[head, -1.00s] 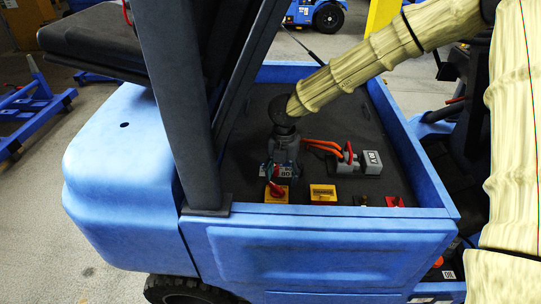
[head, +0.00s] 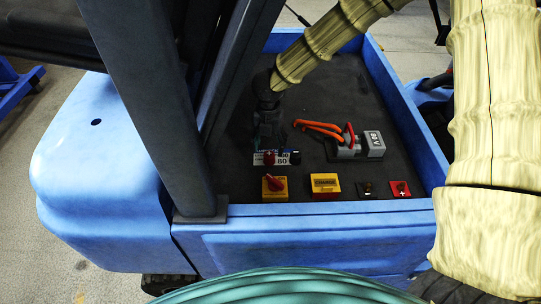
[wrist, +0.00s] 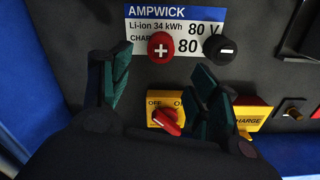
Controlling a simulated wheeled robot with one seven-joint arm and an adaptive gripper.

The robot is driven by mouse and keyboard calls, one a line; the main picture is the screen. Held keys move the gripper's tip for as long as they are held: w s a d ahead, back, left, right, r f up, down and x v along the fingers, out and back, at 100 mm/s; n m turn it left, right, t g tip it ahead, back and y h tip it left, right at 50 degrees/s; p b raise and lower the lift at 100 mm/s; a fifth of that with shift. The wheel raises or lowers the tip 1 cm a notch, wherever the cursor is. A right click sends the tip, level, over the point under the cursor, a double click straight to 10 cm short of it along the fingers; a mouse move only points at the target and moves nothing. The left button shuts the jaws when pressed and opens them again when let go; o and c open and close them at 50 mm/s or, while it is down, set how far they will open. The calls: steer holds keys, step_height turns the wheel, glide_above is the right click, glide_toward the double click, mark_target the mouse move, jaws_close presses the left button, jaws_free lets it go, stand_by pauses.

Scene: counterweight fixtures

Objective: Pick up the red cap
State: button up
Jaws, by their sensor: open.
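The red cap (wrist: 161,45), round with a white plus sign, sits on the black-floored compartment by a white and blue AMPWICK label (wrist: 178,20). It also shows in the head view (head: 269,158). A matching black cap (wrist: 218,50) with a minus sign stands just to its right. My gripper (wrist: 163,62) is open and empty, with dark green finger pads. In the wrist view the red cap shows between and just beyond the fingertips. In the head view my gripper (head: 268,132) hangs just behind the cap. Whether a finger touches either cap, I cannot tell.
A yellow switch with a red knob (head: 274,184) and a yellow CHARGE box (head: 325,184) stand in front. A grey connector (head: 358,146) with orange cables lies to the right. The blue vehicle wall (head: 330,217) and a dark post (head: 150,110) bound the area.

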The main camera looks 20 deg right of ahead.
mark_target(269, 153)
steer(key=shift+w+f, duration=0.35)
steer(key=shift+f, duration=0.05)
steer(key=w+f, duration=0.1)
steer(key=f+p, duration=0.1)
steer(key=shift+w+f, duration=0.35)
steer(key=shift+s+d+f+p, duration=0.15)
steer(key=shift+f+p, duration=0.15)
steer(key=shift+f, duration=0.1)
steer(key=shift+s+d+f+p, duration=0.15)
steer(key=shift+f+p, duration=0.1)
steer(key=shift+f, duration=0.15)
steer(key=shift+s+f, duration=0.35)
steer(key=shift+f, duration=0.1)
steer(key=shift+w+f, duration=0.4)
steer(key=shift+f, duration=0.2)
steer(key=shift+s+r, duration=0.2)
steer(key=shift+s, duration=0.05)
steer(key=c, duration=0.8)
